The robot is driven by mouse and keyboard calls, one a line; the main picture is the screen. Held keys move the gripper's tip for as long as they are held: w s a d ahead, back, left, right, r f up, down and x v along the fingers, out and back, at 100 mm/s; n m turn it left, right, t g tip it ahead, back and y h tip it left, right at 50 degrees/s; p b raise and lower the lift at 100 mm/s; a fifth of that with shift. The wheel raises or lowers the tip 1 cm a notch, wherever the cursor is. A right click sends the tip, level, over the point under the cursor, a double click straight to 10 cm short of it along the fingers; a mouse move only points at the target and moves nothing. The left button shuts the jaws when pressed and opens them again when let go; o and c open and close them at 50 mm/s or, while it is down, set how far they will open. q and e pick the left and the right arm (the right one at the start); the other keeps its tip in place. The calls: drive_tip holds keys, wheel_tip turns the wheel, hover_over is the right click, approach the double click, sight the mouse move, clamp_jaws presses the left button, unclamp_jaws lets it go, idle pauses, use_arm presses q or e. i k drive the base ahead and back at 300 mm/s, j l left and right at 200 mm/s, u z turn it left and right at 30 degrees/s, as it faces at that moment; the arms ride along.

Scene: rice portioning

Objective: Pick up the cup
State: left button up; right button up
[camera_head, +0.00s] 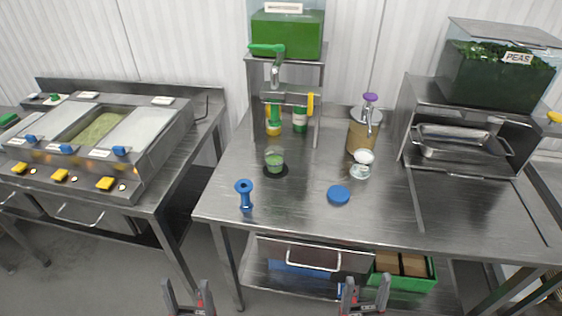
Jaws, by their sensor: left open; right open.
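A clear cup (275,157) with green contents stands upright on a dark round pad (276,171) on the steel table (300,205), left of centre. A second small white cup or container (361,168) stands farther right, in front of the amber pump container; I cannot tell its contents. My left gripper (189,292) is open and empty at the bottom of the view, below and in front of the table edge. My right gripper (365,289) is also open and empty at the bottom, right of centre. Both are well apart from the cups.
A blue spool-shaped tool (245,195) stands near the table's front left, and a blue disc (338,195) lies right of centre. A green dispenser (287,36) on a frame rises behind the cup. An amber pump container (362,132) and a steel tray (455,142) stand farther right.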

sight(275, 155)
drive_tip(key=j, duration=0.8)
drive_tip(key=i+j, duration=0.15)
drive_tip(key=j, duration=0.6)
drive_tip(key=i+j, duration=0.4)
drive_tip(key=j, duration=0.15)
drive_tip(key=i+l, duration=0.1)
drive_tip(key=j+u, duration=0.05)
